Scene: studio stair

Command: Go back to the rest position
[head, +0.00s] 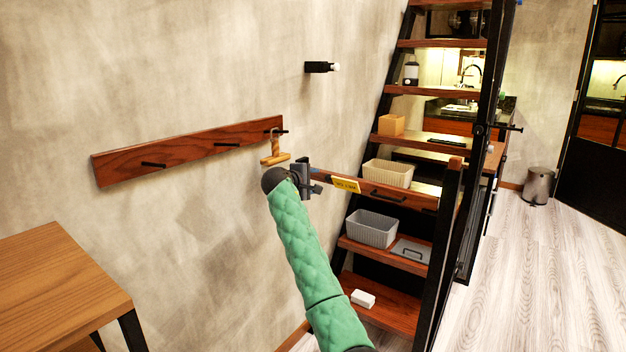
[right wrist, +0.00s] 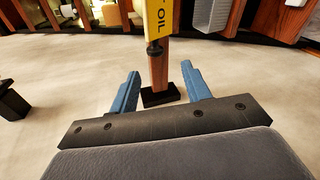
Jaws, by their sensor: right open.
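I see nothing held. A wooden T-shaped piece (head: 275,158) hangs by a loop at the right end of the wall rack, just left of the gripper. My left gripper is out of view.
The wooden wall rack (head: 185,150) has several black pegs. A black wall fitting (head: 319,67) juts out above. The stair at right bears a cream basket (head: 388,173), a grey basket (head: 371,228) and a white box (head: 363,298). A wooden table (head: 60,285) stands lower left. Floor (head: 545,270) is clear at right.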

